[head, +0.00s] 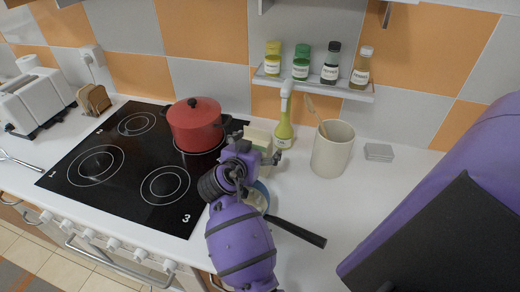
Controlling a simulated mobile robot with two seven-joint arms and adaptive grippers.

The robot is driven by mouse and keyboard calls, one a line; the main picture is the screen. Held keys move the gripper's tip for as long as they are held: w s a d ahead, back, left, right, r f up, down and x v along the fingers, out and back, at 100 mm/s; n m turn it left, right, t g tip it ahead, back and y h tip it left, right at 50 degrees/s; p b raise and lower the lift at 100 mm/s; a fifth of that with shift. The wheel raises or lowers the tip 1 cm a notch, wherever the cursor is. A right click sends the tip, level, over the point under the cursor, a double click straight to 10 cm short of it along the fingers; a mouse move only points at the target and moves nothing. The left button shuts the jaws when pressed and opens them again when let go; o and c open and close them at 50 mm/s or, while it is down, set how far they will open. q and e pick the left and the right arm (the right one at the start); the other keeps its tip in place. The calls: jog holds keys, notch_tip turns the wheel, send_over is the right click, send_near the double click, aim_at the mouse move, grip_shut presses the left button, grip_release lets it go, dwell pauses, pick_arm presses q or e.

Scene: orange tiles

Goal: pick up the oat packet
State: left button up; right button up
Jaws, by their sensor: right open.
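A pale cream packet with some green on it (259,136), which looks like the oat packet, stands on the white counter to the right of the hob. Its lower part is partly hidden by my right gripper. My right gripper (256,146) is open at the packet, with one finger toward its left side and one toward its right front. I cannot tell whether the fingers touch it. My left gripper is not in view.
A yellow-green bottle (284,130) stands close to the packet's right, with a beige utensil crock (332,150) beyond. A red pot (194,125) is on the hob at left. A dark-handled pan (297,232) lies in front. Small jars fill the wall shelf (320,87).

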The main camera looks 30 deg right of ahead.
jog(key=shift+d, duration=0.1)
jog(key=shift+a+r, duration=0.1)
jog(key=shift+a, duration=0.15)
jog(key=shift+c, duration=1.2)
jog(key=shift+d, duration=0.1)
jog(key=c, duration=1.1)
jog(key=shift+c, duration=0.9)
